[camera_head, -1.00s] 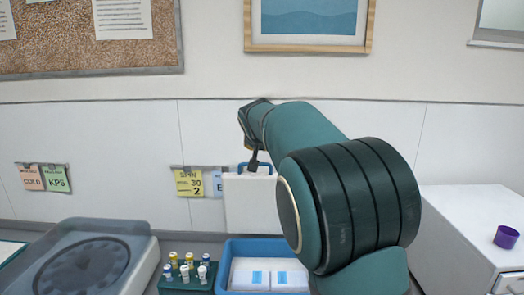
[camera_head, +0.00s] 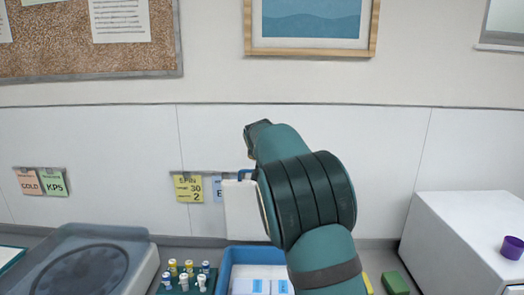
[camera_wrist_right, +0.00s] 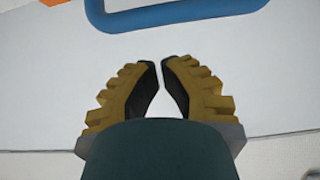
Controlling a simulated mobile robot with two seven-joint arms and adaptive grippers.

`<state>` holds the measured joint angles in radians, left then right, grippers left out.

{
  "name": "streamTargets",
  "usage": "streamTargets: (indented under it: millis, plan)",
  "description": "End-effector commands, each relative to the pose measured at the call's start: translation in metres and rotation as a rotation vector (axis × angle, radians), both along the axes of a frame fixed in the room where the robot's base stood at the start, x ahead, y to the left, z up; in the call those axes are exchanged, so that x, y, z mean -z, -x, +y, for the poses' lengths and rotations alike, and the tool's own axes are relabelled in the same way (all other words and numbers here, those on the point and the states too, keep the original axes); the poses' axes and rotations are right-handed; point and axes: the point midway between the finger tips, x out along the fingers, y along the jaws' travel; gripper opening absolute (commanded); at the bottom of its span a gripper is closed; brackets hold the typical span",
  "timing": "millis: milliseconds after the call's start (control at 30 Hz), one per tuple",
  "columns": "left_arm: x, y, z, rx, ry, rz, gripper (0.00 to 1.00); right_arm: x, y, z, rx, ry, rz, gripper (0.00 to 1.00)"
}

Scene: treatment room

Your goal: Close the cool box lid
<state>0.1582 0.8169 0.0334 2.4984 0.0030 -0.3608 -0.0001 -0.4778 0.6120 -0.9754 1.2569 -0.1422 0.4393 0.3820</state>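The cool box (camera_head: 224,268) is blue and stands at the bottom centre of the head view. Its white lid (camera_head: 240,212) stands upright at the back of the box, open, with a blue handle (camera_head: 245,174) at its top edge. Contact cannot be told. My left gripper is not in view.
White packs with blue labels (camera_head: 262,287) lie in the box. A rack of several capped vials (camera_head: 185,275) stands left of it, beside a centrifuge (camera_head: 85,265). A green block (camera_head: 395,283) lies to the right. A white cabinet (camera_head: 465,235) carries a purple cup (camera_head: 512,247).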

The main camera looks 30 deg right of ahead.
Motion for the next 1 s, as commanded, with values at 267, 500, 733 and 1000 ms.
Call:
streamTargets:
  millis: [267, 500, 733, 1000]
  plan:
    - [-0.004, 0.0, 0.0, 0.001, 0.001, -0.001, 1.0, 0.013, -0.01, -0.004, -0.003, 0.0, 0.0, 0.0]
    - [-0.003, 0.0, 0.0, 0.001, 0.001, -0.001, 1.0, 0.018, 0.006, 0.005, -0.003, 0.0, 0.0, 0.0]
    - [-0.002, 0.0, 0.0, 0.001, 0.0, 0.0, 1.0, 0.022, 0.017, 0.011, 0.0, 0.0, 0.0, 0.0]
    - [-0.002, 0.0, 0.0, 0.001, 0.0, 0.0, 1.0, 0.023, 0.019, 0.012, 0.0, 0.001, -0.001, 0.0]
